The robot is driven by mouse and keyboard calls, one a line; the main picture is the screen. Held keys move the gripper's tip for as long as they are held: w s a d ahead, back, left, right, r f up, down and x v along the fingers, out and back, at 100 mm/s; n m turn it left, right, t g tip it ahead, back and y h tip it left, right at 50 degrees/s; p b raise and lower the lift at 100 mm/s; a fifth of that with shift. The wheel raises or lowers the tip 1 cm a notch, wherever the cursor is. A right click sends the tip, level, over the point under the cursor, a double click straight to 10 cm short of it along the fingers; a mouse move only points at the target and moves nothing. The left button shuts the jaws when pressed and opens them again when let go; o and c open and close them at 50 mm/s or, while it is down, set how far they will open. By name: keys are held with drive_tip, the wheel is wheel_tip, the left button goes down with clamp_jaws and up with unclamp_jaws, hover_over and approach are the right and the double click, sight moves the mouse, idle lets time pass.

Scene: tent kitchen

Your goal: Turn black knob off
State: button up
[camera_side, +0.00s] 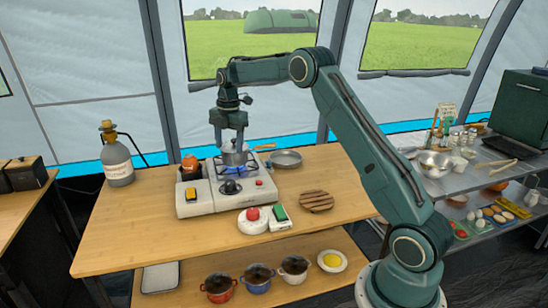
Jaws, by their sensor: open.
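The black knob (230,187) sits on the front of the white portable stove (208,208), which stands on the wooden table. Nothing covers the knob.
The stove also carries a yellow switch (191,194). The table's front left is clear.

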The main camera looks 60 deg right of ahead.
sight(230, 182)
drive_tip(key=shift+w+d+f, duration=0.1)
drive_tip(key=shift+d+f, duration=0.05)
drive_tip(key=shift+f, duration=0.1)
drive_tip(key=f, duration=1.3)
drive_tip(key=shift+w+f, duration=0.35)
drive_tip(key=c, duration=1)
